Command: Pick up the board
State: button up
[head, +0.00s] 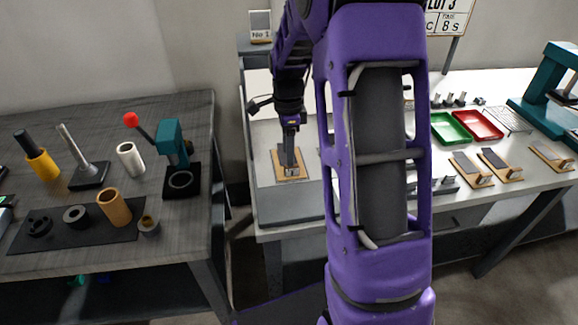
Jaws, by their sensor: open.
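A tan board (278,167) lies flat on the white table, left of my arm. My gripper (291,164) points down right over the board and hides its middle. Its jaws are open. I cannot tell whether the fingertips touch the board or something fixed on it. A small light-coloured part shows at the near end of the board, by the fingers.
My purple arm hides the table's middle. Further right are similar boards (467,166), a green tray (449,127), a red tray (478,125), a wire rack (512,120) and a teal press (549,85). A dark table (60,220) with rolls and tools stands left, across a gap.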

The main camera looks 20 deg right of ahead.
jog(key=f, duration=0.4)
jog(key=shift+s+d+f+b, duration=0.25)
jog(key=shift+d+f+b, duration=0.15)
jog(key=shift+f, duration=0.45)
grip_shut()
